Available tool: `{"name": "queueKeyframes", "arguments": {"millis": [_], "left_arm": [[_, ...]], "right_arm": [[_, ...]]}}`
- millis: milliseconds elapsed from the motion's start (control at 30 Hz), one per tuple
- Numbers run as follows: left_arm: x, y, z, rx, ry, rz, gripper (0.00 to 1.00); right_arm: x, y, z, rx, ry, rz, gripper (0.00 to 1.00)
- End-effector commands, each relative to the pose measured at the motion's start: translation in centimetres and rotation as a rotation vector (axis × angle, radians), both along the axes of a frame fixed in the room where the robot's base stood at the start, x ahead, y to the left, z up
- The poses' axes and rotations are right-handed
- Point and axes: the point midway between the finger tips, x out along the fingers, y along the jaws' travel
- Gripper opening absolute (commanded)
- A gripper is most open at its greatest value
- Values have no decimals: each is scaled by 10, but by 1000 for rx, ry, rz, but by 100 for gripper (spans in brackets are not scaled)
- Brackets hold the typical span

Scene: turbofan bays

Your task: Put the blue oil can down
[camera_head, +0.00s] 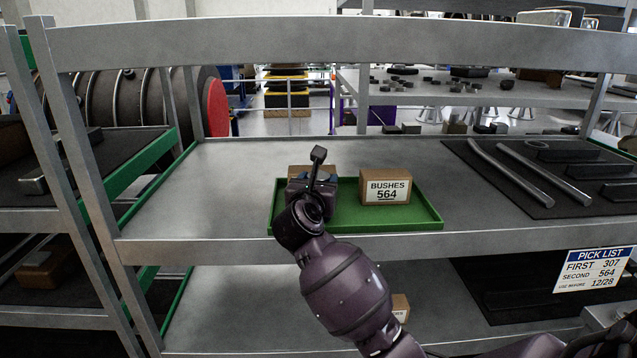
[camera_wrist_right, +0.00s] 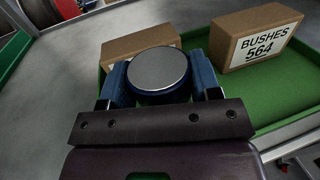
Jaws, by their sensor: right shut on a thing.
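The blue oil can (camera_wrist_right: 158,72) shows in the right wrist view as a round blue body with a flat grey top. It sits between the two blue fingers of my right gripper (camera_wrist_right: 159,85), which is shut on it. In the head view my right gripper (camera_head: 312,186) is over the left part of the green tray (camera_head: 360,226), and my wrist hides most of the can. I cannot tell whether the can's base touches the tray. My left gripper is not in view.
A brown box labelled BUSHES 564 (camera_head: 385,188) stands in the tray to the right. Another brown box (camera_wrist_right: 140,42) is just behind the can. The grey shelf (camera_head: 200,190) is bare left of the tray. A dark mat (camera_head: 560,170) with metal parts lies at right.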

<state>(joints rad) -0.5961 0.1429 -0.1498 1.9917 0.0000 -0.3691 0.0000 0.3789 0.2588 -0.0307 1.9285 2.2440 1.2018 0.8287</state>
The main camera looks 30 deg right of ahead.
Motion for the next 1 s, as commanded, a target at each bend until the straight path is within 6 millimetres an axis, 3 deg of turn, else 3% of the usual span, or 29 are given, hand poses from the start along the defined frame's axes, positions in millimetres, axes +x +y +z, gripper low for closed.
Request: {"name": "queueKeyframes", "arguments": {"millis": [33,200,567,1000], "left_arm": [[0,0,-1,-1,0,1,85],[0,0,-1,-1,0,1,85],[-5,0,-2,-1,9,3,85],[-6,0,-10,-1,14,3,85]], "right_arm": [[0,0,-2,0,1,0,59],[0,0,-1,0,1,0,83],[-1,2,2,1,1,1,83],[-53,57,0,4,1,2,83]]}}
